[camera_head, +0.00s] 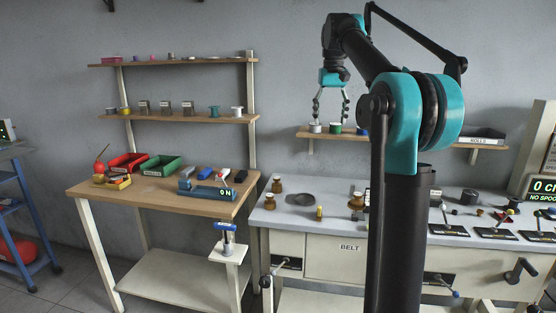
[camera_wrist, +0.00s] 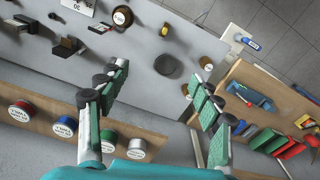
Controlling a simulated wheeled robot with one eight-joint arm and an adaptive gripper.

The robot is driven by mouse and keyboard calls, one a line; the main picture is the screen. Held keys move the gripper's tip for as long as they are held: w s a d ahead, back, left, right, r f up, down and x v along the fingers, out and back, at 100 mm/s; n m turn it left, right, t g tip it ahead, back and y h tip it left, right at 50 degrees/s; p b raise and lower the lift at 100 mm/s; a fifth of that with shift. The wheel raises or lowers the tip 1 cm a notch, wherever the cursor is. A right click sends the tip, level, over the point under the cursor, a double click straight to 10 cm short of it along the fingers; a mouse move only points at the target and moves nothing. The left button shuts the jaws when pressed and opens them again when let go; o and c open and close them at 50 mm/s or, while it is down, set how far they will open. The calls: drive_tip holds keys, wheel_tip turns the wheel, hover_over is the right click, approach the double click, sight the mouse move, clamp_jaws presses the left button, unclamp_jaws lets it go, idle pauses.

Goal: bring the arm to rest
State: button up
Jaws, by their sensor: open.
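My arm rises in front of the bench in the head view, bent at a teal elbow joint (camera_head: 424,110), with its forearm reaching up and left. My gripper (camera_head: 331,112) hangs from it, pointing down, its fingers spread apart with nothing between them. In the head view it appears just above the spools on the small wall shelf (camera_head: 468,142). In the wrist view the open fingers (camera_wrist: 157,80) have the grey bench top (camera_wrist: 150,88) below and between them, and the shelf with spools lies to the lower left. The fingers look apart from the spools.
Below are the grey bench (camera_head: 330,205) with brass weights and black fixtures, and a wooden table (camera_head: 150,190) with red and green bins. Shelf spools, including a green one (camera_head: 335,128), sit close under the gripper in the head view. Bare wall lies left of the gripper.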

drive_tip(key=s+f+t, duration=0.1)
drive_tip(key=s+f, duration=0.9)
drive_tip(key=f, duration=0.4)
drive_tip(key=s+d+f+t, duration=0.1)
drive_tip(key=s+f, duration=0.8)
drive_tip(key=f, duration=0.6)
drive_tip(key=s+d+f+t, duration=0.1)
drive_tip(key=s+f, duration=0.9)
drive_tip(key=f, duration=0.4)
drive_tip(key=shift+s+f+t, duration=0.2)
drive_tip(key=shift+s+t, duration=0.1)
drive_tip(key=shift+t, duration=0.1)
